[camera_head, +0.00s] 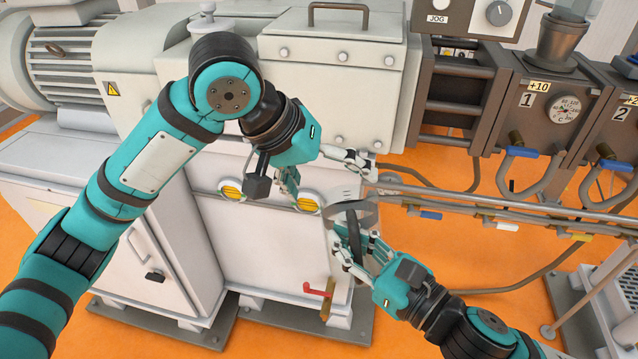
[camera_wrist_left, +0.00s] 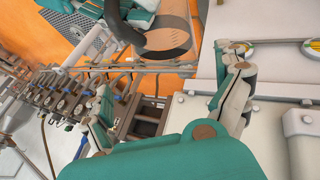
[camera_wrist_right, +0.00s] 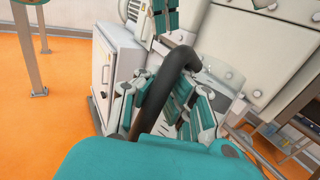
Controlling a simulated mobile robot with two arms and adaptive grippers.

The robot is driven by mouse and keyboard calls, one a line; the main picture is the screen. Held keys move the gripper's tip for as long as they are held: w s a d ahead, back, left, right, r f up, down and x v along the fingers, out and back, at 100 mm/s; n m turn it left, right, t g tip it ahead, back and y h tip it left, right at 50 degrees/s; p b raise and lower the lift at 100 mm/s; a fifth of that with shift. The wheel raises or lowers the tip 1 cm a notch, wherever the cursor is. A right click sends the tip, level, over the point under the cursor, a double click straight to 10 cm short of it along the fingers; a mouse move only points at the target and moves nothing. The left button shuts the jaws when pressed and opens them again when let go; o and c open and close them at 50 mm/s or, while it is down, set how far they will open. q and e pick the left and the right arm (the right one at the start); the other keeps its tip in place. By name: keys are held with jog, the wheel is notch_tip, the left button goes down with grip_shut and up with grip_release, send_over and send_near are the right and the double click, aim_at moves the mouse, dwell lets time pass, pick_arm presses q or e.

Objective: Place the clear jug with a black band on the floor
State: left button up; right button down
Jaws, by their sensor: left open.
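The clear jug with a dark band (camera_head: 354,230) hangs in the air in front of the machine in the head view, with its dark curved handle facing my right arm. Its see-through body also shows in the left wrist view (camera_wrist_left: 172,36). My right gripper (camera_head: 360,252) is shut on the handle, which runs between its fingers in the right wrist view (camera_wrist_right: 172,80). My left gripper (camera_head: 326,176) is open and empty, above and left of the jug and apart from it. Much of the clear body is hard to make out.
The white machine cabinet (camera_head: 265,245) stands close behind the jug on dark foot plates. A barrel with pipes and hoses (camera_head: 500,205) runs to the right. A red-handled valve (camera_head: 318,291) sticks out low on the cabinet. Orange floor (camera_head: 480,325) is open in front.

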pick_arm(q)
jog(key=s+a+r+y, duration=0.1)
jog(key=s+a, duration=0.1)
jog(key=s, duration=0.2)
jog(key=x, duration=1.1)
jog(key=shift+w+d+f+m, duration=0.15)
jog(key=shift+w+d+m, duration=0.15)
jog(key=shift+w+m, duration=0.1)
jog(key=c, duration=1)
pick_arm(e)
jog(key=c, duration=1.5)
grip_release()
pick_arm(q)
jog(key=shift+s, duration=0.1)
jog(key=c, duration=0.3)
pick_arm(e)
jog(key=shift+o, duration=0.5)
jog(key=shift+w+d, duration=0.1)
